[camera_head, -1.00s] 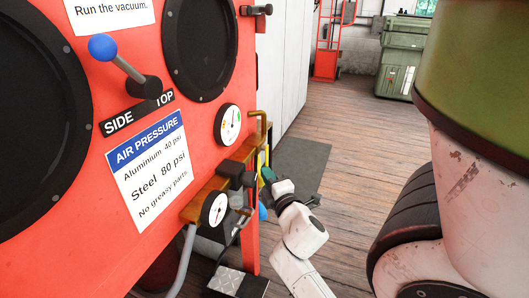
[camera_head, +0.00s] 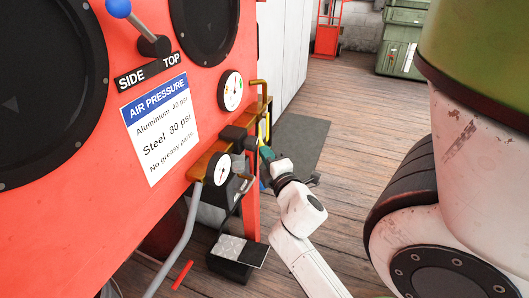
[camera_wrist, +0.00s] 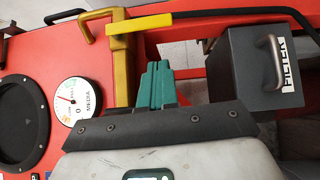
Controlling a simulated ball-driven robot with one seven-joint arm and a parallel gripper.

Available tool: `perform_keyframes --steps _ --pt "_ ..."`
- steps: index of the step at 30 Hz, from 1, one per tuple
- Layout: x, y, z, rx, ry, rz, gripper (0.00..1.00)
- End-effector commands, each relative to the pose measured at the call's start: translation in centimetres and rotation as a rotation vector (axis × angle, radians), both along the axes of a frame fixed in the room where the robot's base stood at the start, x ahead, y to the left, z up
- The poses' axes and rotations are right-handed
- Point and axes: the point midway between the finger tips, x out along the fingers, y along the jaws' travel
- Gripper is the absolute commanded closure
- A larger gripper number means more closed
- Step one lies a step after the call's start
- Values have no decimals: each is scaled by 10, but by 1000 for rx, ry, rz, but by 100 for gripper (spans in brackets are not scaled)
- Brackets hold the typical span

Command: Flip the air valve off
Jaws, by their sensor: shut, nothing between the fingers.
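The yellow valve lever (camera_wrist: 140,23) is at the top of the wrist view, lying crosswise on a yellow upright piece (camera_wrist: 121,75) beside the red cabinet. In the head view the yellow part (camera_head: 262,131) shows as a thin strip past the brass-coloured manifold (camera_head: 203,163). My gripper (camera_wrist: 155,72) has green fingers, shut together with nothing between them. The fingertips point at the lever from just below it in the wrist view; I cannot tell whether they touch. In the head view my gripper (camera_head: 266,154) is at the manifold's far end, partly hidden.
The red cabinet (camera_head: 85,235) stands left. A red bar (camera_head: 182,275) lies on the floor. Wooden floor (camera_head: 350,140) is open behind.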

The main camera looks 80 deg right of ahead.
Motion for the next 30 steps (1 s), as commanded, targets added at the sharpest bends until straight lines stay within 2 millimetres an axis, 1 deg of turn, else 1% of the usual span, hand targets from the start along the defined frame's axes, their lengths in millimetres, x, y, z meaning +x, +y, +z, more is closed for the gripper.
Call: perform_keyframes --steps 10,15,21,30 --pt "-28 45 -3 1 3 0 100" --pt "-37 61 -1 0 1 0 100" --pt "-40 68 0 -1 0 1 100" --pt "-40 68 0 -1 0 1 100"
